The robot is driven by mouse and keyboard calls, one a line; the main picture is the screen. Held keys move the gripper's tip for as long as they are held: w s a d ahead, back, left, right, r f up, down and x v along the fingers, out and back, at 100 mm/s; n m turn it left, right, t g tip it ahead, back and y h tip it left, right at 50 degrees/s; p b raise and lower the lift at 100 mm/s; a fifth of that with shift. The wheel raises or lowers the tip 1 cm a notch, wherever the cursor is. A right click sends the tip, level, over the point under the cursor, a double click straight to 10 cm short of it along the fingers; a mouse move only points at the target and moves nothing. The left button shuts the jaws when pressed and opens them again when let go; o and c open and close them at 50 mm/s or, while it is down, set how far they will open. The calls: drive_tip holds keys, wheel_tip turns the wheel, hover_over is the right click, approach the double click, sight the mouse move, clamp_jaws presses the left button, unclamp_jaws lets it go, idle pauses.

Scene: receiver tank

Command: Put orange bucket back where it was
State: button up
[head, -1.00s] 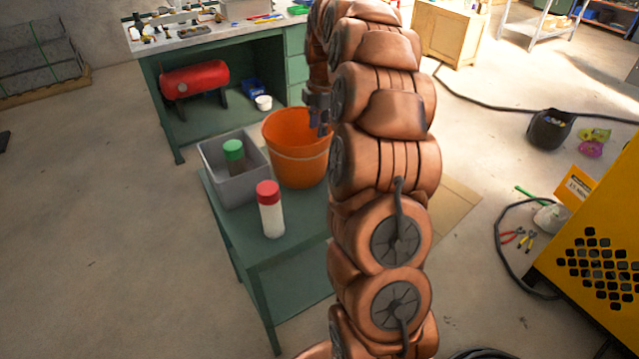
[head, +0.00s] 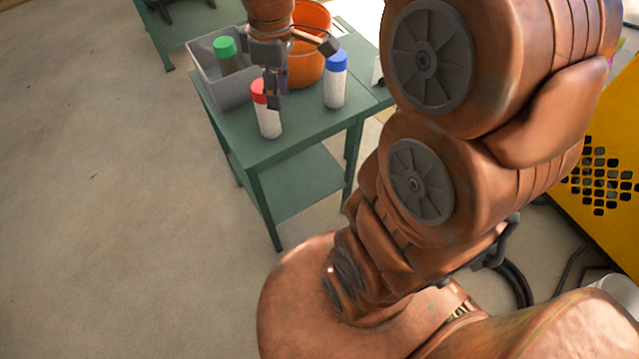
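The orange bucket (head: 312,20) stands upright on the green table (head: 305,135), at its back edge, right of the grey bin (head: 205,75). Its left part is hidden behind my wrist. My gripper (head: 274,97) points down in front of the bucket. Its dark fingers overlap the red-capped bottle (head: 268,118) in the picture; whether they touch it I cannot tell. The gripper looks apart from the bucket's rim, and how far its fingers are spread is unclear.
A green-capped bottle (head: 226,55) stands in the grey bin. A blue-capped bottle (head: 335,85) stands in front of the bucket. A white object (head: 377,72) at the table's right is partly hidden by my arm. Bare floor (head: 110,200) lies to the left. A yellow machine (head: 610,200) stands right.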

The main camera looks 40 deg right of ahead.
drive_tip(key=s+a+f+m, duration=0.1)
drive_tip(key=s+a+m, duration=0.2)
drive_tip(key=s, duration=0.6)
drive_tip(key=shift+s+a+f+m+g, duration=0.15)
drive_tip(key=shift+s+a+m+g, duration=0.05)
drive_tip(key=shift+m+g, duration=0.1)
drive_tip(key=shift+o, duration=0.2)
drive_tip(key=s+a+f+m, duration=0.1)
drive_tip(key=s+m, duration=0.3)
drive_tip(key=s, duration=0.5)
drive_tip(key=shift+s+a+f+g+h, duration=0.3)
drive_tip(key=shift+s+f+g, duration=0.1)
drive_tip(key=shift+f, duration=0.45)
